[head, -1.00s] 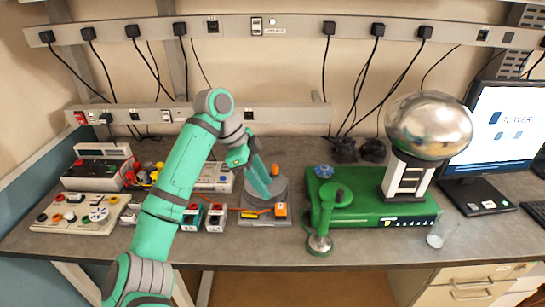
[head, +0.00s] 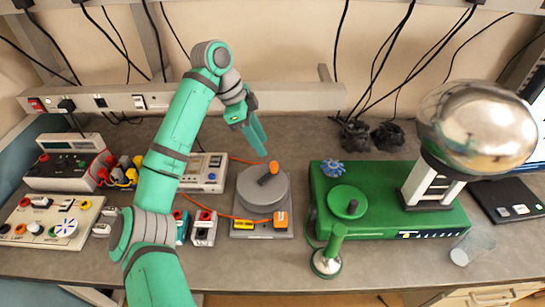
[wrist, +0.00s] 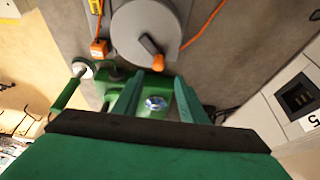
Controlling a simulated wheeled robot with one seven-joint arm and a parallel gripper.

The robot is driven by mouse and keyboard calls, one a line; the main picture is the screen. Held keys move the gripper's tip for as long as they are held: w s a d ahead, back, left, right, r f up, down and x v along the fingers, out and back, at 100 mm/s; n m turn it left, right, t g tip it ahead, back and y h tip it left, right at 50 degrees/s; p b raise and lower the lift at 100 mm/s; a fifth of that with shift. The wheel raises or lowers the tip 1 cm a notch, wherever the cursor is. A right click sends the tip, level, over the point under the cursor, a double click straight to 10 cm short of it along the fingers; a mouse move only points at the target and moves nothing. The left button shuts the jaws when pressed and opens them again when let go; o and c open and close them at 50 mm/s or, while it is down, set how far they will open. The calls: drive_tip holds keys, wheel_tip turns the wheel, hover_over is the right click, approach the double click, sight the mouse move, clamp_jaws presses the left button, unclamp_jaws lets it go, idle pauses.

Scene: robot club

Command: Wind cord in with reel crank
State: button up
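The reel (head: 250,195) is a flat grey disc on a grey base on the bench. Its crank knob (head: 268,174) is an orange, upright peg near the disc's far edge. An orange cord (head: 222,207) runs left from the base. My gripper (head: 262,153) is just behind and above the knob in the head view. In the wrist view the reel (wrist: 135,22) is at the top, and the orange-tipped knob (wrist: 157,62) lies just past the gap between my fingers (wrist: 157,80). The fingers are apart with nothing between them.
An orange block (head: 281,219) sits at the base's front right corner. A green machine (head: 385,215) with a silver sphere (head: 480,130) stands to the right. Meters (head: 203,172) and a switch panel (head: 45,222) are to the left. A glass (head: 470,246) is near the front edge.

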sight(273, 163)
drive_tip(key=x, duration=0.8)
drive_tip(key=shift+s, duration=0.2)
drive_tip(key=shift+w+d+f, duration=0.15)
drive_tip(key=shift+d+f, duration=0.1)
drive_tip(key=shift+f, duration=0.15)
drive_tip(key=shift+a, duration=0.15)
drive_tip(key=c, duration=0.4)
clamp_jaws()
drive_tip(key=shift+d, duration=0.25)
